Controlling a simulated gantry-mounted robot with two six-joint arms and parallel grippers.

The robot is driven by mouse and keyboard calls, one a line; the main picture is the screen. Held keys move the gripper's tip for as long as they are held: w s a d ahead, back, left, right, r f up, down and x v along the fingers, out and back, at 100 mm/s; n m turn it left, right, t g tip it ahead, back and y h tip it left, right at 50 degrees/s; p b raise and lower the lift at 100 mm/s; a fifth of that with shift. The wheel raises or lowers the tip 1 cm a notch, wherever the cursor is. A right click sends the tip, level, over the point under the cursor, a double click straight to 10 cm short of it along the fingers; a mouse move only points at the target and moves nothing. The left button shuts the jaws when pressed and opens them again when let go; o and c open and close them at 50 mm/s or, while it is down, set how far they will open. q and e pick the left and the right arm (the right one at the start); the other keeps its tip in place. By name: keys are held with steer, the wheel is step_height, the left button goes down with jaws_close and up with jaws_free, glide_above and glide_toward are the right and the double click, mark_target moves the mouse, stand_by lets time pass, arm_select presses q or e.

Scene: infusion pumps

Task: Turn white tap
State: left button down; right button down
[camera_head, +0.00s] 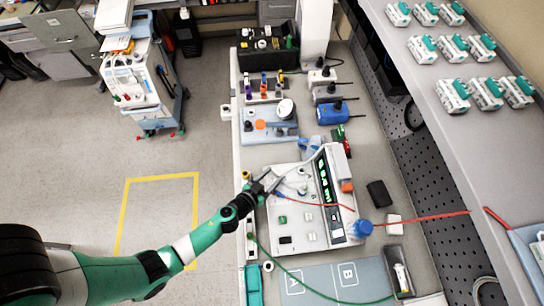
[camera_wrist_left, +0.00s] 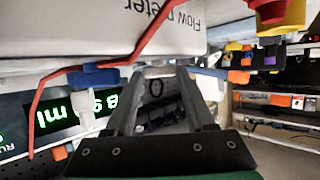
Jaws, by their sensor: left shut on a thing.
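My left gripper (camera_head: 268,186) reaches in from the left to the near left edge of the flow meter device (camera_head: 312,226). In the left wrist view its fingers (camera_wrist_left: 158,74) close around a small pale piece, apparently the white tap, mostly hidden by the fingertips. A blue fitting (camera_wrist_left: 93,76) with a red tube and a white stem is left of the fingers. Another blue-and-white fitting (camera_wrist_left: 208,82) is right of them. The flow meter's green-digit display (camera_wrist_left: 70,108) shows at the left. My right gripper is not in view.
Several coloured knobs and fittings (camera_head: 263,88) stand at the back of the bench. A blue-capped part (camera_head: 360,229) and red tubing (camera_head: 425,218) lie right of the device. A green tube (camera_head: 300,284) curves along the front. The floor at left is open.

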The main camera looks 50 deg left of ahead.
arm_select(q)
steer(key=m+h+p, duration=0.1)
steer(key=p, duration=0.1)
steer(key=a+m+h+p, duration=0.1)
steer(key=h+p, duration=0.1)
steer(key=shift+r+m+p, duration=0.3)
steer(key=shift+r+m, duration=0.05)
steer(key=shift+m, duration=0.05)
steer(key=shift+w+a+f+m+h, duration=0.1)
steer(key=shift+a+m+h, duration=0.05)
steer(key=shift+m+h, duration=0.4)
steer(key=shift+a+f+m+h+p, duration=0.15)
steer(key=shift+m+h+p, duration=0.2)
steer(key=shift+h, duration=0.3)
steer(key=shift+a+f+m+h+b, duration=0.15)
steer(key=shift+m+h+b, duration=0.25)
steer(key=shift+m+h, duration=0.45)
steer(key=m+h+b, duration=0.1)
steer(key=m+g+h+b, duration=0.1)
steer(key=shift+w+a+g+h, duration=0.1)
steer(key=shift+w+g+h, duration=0.05)
steer(key=shift+g+h, duration=0.2)
steer(key=shift+m, duration=0.35)
steer(key=shift+h, duration=0.3)
